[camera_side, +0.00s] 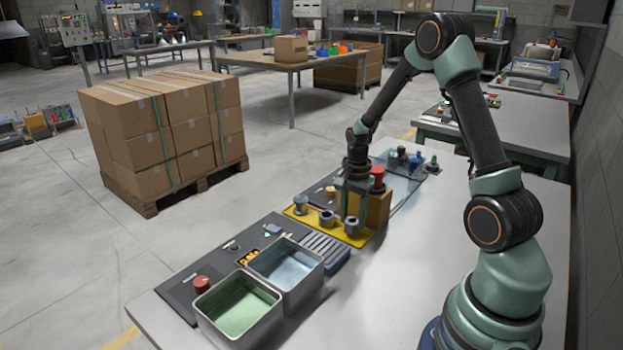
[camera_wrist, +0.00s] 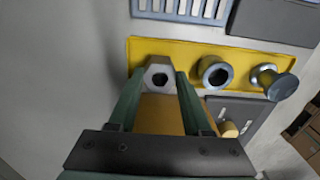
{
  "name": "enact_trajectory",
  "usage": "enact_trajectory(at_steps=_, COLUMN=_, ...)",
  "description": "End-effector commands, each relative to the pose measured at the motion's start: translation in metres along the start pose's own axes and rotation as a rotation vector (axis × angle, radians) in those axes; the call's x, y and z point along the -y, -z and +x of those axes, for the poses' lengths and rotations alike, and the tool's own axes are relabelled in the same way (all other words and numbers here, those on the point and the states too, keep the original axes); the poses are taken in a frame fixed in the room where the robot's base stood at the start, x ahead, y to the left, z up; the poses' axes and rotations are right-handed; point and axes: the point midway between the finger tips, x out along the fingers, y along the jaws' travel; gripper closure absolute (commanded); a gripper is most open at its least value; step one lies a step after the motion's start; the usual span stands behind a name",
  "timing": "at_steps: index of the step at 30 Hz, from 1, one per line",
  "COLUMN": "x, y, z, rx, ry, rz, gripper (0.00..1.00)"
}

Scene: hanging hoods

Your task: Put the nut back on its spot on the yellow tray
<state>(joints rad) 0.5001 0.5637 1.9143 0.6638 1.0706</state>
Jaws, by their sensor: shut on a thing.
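The yellow tray (camera_side: 312,221) lies on the grey table. A bolt-like piece (camera_side: 300,204) stands at its left end and a dark-holed ring (camera_side: 327,218) in its middle. The grey hexagonal nut (camera_side: 351,226) is at the tray's right end in the side view. In the wrist view, my gripper (camera_wrist: 158,78) is shut on the nut (camera_wrist: 158,68), one green finger on each side. The nut appears upright, its hole facing the camera. Whether it touches the yellow tray (camera_wrist: 188,48) or is slightly above it, I cannot tell.
An orange-yellow box (camera_side: 378,207) with a red button (camera_side: 377,171) stands close beside my gripper. Two metal bins (camera_side: 262,315) and a dark panel with a red knob (camera_side: 202,284) are at the front left.

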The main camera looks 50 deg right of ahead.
Motion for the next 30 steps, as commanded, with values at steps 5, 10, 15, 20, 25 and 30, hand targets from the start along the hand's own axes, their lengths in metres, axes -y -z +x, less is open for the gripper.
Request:
enact_trajectory(at_steps=5, x=0.0, y=0.0, z=0.0, rx=-0.001, ry=0.001, rz=0.0, gripper=1.0)
enact_trajectory(at_steps=10, x=0.0, y=0.0, z=0.0, rx=-0.001, ry=0.001, rz=0.0, gripper=1.0)
enact_trajectory(at_steps=15, x=0.0, y=0.0, z=0.002, rx=-0.001, ry=0.001, rz=0.0, gripper=1.0)
enact_trajectory(at_steps=20, x=0.001, y=0.0, z=0.004, rx=-0.001, ry=0.001, rz=0.0, gripper=1.0)
enact_trajectory(at_steps=25, x=0.0, y=0.0, z=0.007, rx=0.0, ry=0.001, rz=0.0, gripper=1.0)
enact_trajectory(at_steps=30, x=0.0, y=0.0, z=0.011, rx=0.0, ry=0.0, rz=0.0, gripper=1.0)
